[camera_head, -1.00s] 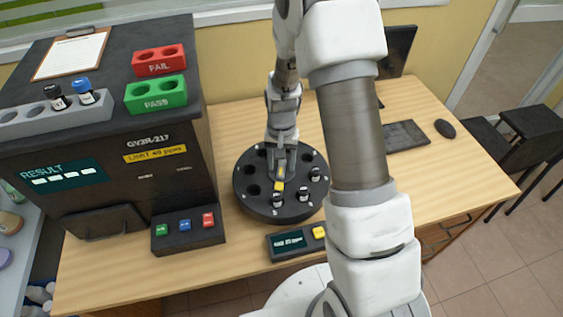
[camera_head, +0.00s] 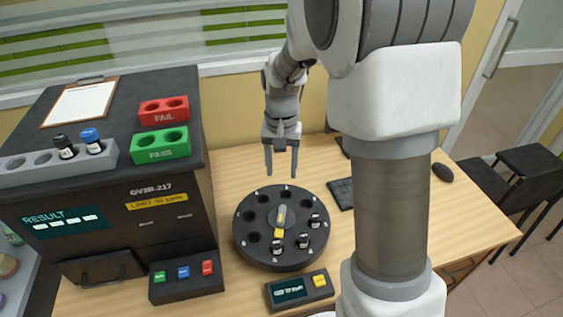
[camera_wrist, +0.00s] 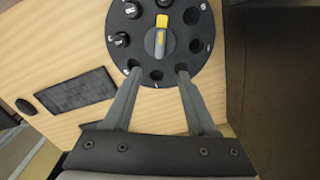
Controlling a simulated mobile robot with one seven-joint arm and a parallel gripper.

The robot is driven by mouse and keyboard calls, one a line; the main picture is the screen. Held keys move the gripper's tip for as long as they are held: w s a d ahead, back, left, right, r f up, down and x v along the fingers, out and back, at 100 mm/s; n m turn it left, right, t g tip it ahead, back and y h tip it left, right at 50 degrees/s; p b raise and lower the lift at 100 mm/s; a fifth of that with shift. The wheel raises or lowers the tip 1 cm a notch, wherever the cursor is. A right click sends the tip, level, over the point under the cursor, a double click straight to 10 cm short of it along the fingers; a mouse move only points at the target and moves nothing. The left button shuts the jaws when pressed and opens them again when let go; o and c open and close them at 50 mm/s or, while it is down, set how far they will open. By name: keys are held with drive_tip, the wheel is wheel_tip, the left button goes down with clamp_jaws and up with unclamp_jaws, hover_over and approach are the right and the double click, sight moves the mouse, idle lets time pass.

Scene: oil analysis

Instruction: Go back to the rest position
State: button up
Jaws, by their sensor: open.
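My gripper (camera_head: 281,174) is open and empty in the head view. It hangs above the back of the round black carousel (camera_head: 243,240), fingers pointing down and apart. In the wrist view my gripper (camera_wrist: 153,78) shows both fingers spread, with nothing between them, near the carousel's rim (camera_wrist: 221,62). The carousel has a grey and yellow centre handle (camera_head: 280,217), several empty holes and a few dark vials, one of them a vial (camera_head: 315,220) at its right. My arm covers part of the table's right side.
A dark analyser (camera_head: 110,220) stands at left, carrying a red FAIL block (camera_head: 164,111), a green PASS block (camera_head: 159,146) and a grey rack (camera_head: 40,167) with two vials. A keyboard (camera_head: 340,192) and mouse (camera_head: 442,172) lie at right. A button panel (camera_head: 186,277) sits in front.

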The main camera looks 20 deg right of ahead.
drive_tip(key=shift+r, duration=0.45)
drive_tip(key=s+r+n+t, duration=0.2)
drive_tip(key=s+r, duration=0.5)
drive_tip(key=s, duration=0.3)
drive_tip(key=s+r+n+t, duration=0.2)
drive_tip(key=s+r+t, duration=0.1)
drive_tip(key=s+r, duration=0.4)
drive_tip(key=s, duration=0.3)
drive_tip(key=shift+s+n+t, duration=0.3)
drive_tip(key=shift+s, duration=0.05)
idle(0.9)
